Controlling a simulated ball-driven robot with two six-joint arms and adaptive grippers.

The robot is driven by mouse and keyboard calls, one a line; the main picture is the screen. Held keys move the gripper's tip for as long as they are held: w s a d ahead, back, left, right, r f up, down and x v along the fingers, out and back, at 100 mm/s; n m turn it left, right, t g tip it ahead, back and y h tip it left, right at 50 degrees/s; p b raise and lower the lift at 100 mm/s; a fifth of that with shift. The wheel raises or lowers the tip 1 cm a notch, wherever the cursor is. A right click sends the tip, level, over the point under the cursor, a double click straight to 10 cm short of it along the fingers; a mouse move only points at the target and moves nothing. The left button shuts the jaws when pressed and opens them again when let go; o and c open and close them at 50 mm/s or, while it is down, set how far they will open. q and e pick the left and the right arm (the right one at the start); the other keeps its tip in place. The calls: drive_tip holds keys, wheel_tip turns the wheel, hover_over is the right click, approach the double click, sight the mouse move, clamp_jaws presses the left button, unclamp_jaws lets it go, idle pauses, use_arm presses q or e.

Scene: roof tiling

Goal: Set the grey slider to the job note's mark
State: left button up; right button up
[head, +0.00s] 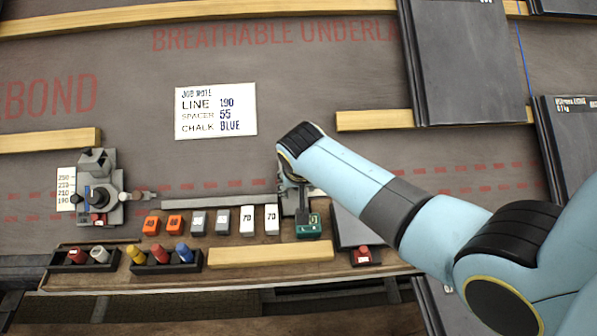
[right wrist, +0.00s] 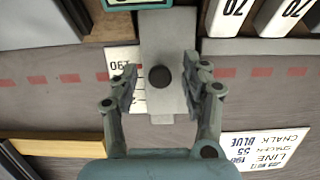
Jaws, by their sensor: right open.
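The job note (head: 215,111) reads LINE 190, SPACER 55, CHALK BLUE. The grey slider (right wrist: 167,30) is a flat plate with a round dark knob (right wrist: 160,77). In the head view the slider (head: 303,205) is partly hidden under my right gripper (head: 293,180). In the right wrist view my right gripper (right wrist: 160,80) is open, its fingers on either side of the knob, with gaps visible. A white scale card (right wrist: 121,62) lies beside the plate; 190 shows upside down, and the other marks are mostly hidden. My left gripper is not in view.
A second grey fixture (head: 100,195) with a 190–250 scale (head: 66,190) stands at the left. A long grey bar (head: 215,201) runs between the fixtures. Numbered blocks (head: 248,219), a green device (head: 308,226) and chalk holders (head: 160,262) sit close below.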

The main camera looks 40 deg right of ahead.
drive_tip(key=v, duration=1.2)
idle(0.3)
